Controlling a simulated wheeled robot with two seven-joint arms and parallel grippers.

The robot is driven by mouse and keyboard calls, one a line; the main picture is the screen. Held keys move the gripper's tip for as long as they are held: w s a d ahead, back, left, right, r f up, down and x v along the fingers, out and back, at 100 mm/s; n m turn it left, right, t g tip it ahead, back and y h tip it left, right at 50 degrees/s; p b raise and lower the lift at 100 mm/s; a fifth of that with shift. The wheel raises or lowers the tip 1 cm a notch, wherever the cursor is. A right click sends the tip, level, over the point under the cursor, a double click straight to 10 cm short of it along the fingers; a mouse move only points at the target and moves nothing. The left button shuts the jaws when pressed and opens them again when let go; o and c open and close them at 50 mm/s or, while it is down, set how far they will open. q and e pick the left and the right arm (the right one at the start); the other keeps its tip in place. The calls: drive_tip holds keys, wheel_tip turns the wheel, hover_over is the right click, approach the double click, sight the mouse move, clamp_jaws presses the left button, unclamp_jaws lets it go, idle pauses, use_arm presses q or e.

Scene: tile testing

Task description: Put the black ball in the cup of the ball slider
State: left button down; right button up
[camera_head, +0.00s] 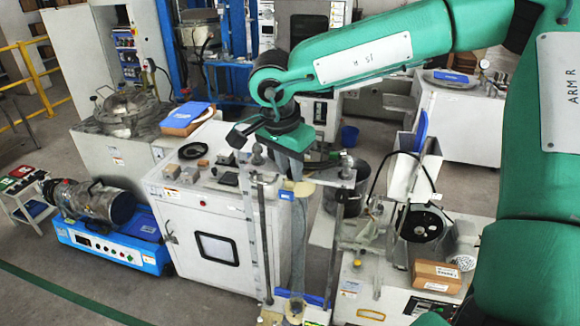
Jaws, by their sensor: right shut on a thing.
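The ball slider (335,250) stands upright in the middle, a frame with two thin vertical rods and a top crossbar. A small beige part shows at the middle of its crossbar; I cannot tell for sure that it is the cup. My right gripper (292,168) comes from above, at the end of the green arm, and points down over the top of the slider. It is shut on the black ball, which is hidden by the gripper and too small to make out. I cannot tell how far the ball is from the cup. My left gripper is out of view.
A white cabinet (220,225) with small blocks on top stands left of the slider. A machine with a dark round wheel (424,224) and a cardboard box (437,276) stand close on the right. A black bucket (346,183) is behind. Floor is free at lower left.

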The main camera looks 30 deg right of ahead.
drive_tip(key=o, duration=0.8)
drive_tip(key=shift+o, duration=0.2)
